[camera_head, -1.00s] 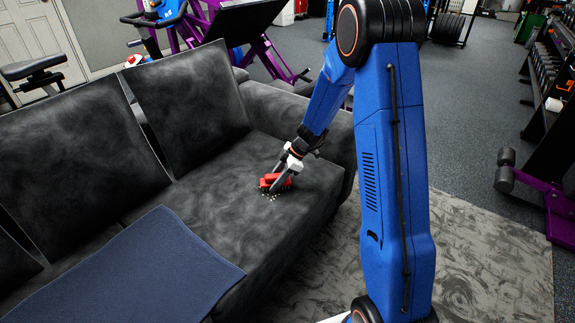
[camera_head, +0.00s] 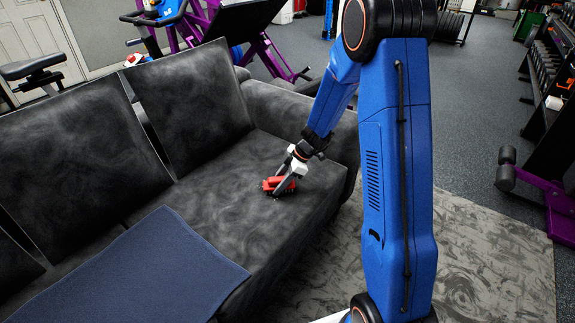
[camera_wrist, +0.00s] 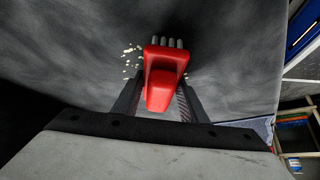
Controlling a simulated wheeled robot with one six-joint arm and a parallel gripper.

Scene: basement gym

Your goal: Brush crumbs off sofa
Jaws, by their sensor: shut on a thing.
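A dark grey sofa (camera_head: 205,190) fills the left of the head view. My gripper (camera_head: 284,186) is over its right seat, shut on a red brush (camera_head: 273,184). In the wrist view the brush (camera_wrist: 165,75) sits between my two fingers (camera_wrist: 160,100), with its grey bristles toward the top. Pale crumbs (camera_wrist: 130,62) lie on the seat fabric just left of the brush, with a few at its right. In the head view the brush and gripper hide most of the crumbs. Whether the bristles touch the fabric I cannot tell.
A blue cloth (camera_head: 150,262) lies over the seat left of the brush. The sofa's right armrest (camera_head: 295,110) and backrest cushions (camera_head: 190,108) bound the seat. A patterned rug (camera_head: 480,262) lies on the floor, and a dumbbell rack (camera_head: 548,95) stands at right.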

